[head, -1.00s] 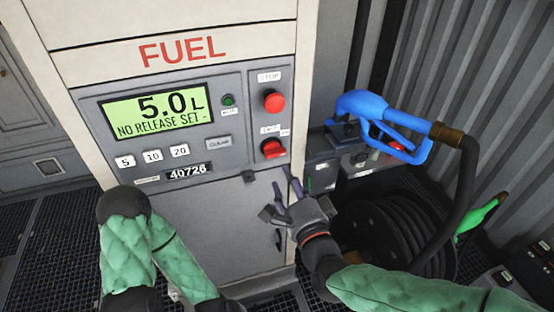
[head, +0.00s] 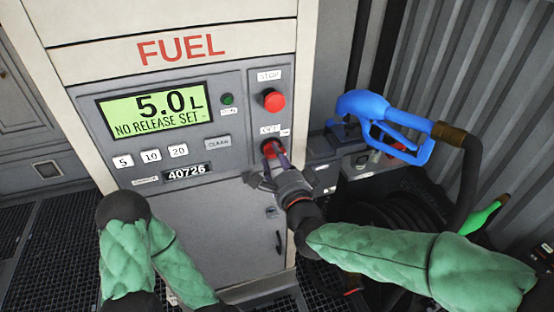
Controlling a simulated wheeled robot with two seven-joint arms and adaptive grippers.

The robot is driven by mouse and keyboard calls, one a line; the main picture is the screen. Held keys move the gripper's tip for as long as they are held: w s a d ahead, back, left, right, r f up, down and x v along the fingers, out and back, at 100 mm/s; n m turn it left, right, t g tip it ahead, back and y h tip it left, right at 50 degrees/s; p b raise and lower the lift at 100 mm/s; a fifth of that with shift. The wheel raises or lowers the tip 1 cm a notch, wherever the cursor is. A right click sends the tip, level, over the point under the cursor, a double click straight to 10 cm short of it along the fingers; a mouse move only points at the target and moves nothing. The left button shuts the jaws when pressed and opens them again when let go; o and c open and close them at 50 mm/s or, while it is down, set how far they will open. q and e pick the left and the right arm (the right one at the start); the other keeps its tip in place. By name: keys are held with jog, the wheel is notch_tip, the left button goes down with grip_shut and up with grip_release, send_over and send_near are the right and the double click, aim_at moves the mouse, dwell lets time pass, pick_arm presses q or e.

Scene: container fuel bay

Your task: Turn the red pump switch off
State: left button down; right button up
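The red pump switch (head: 268,149) is on the grey control panel of the fuel pump, below the round red stop button (head: 273,101). Its label above reads partly as OFF and ON, too small to read surely. My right gripper (head: 274,160) is at the switch, its fingers on or just in front of it. The fingers hide much of the knob, so its angle and any grip on it cannot be told. My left arm (head: 150,250) shows at the lower left; its gripper is out of the picture.
The pump display (head: 154,110) reads 5.0 L and NO RELEASE SET. Preset buttons (head: 151,155) sit below it. A blue nozzle (head: 385,121) with a black hose hangs to the right. A green nozzle (head: 484,217) is farther right. The hose reel sits behind my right arm.

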grip_shut()
jog(key=shift+n, duration=0.3)
jog(key=n, duration=0.5)
jog(key=n+p, duration=0.1)
jog(key=n, duration=0.5)
jog(key=r+n, duration=0.1)
jog(key=n, duration=0.5)
jog(key=shift+w+d, duration=0.15)
jog(key=shift+d, duration=0.15)
jog(key=shift+n, duration=0.3)
